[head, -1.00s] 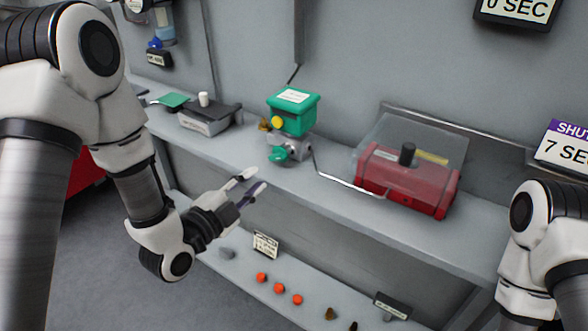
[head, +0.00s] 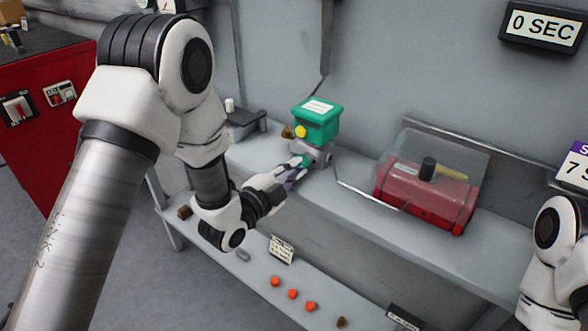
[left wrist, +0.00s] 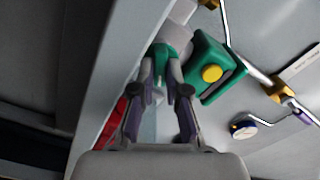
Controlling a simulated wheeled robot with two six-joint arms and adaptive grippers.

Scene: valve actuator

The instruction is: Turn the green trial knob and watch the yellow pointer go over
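The green knob (head: 304,161) is on the grey valve body below a green box (head: 317,117) with a yellow round button (head: 301,131). My left gripper (head: 293,172) is at the knob. In the left wrist view its fingers (left wrist: 167,76) stand apart, one on each side of the green knob (left wrist: 180,62); firm contact cannot be told. A yellow bar (head: 453,175), perhaps the pointer, lies beside a black post (head: 428,168) on the red actuator (head: 440,207), under a clear cover. My right gripper is out of view; only part of that arm shows.
A thin metal tube (head: 367,193) runs from the valve to the red actuator along the grey shelf (head: 265,158). Several orange caps (head: 292,294) lie on the lower shelf. A display reading 0 SEC (head: 543,24) hangs on the wall. A red cabinet (head: 45,130) stands at left.

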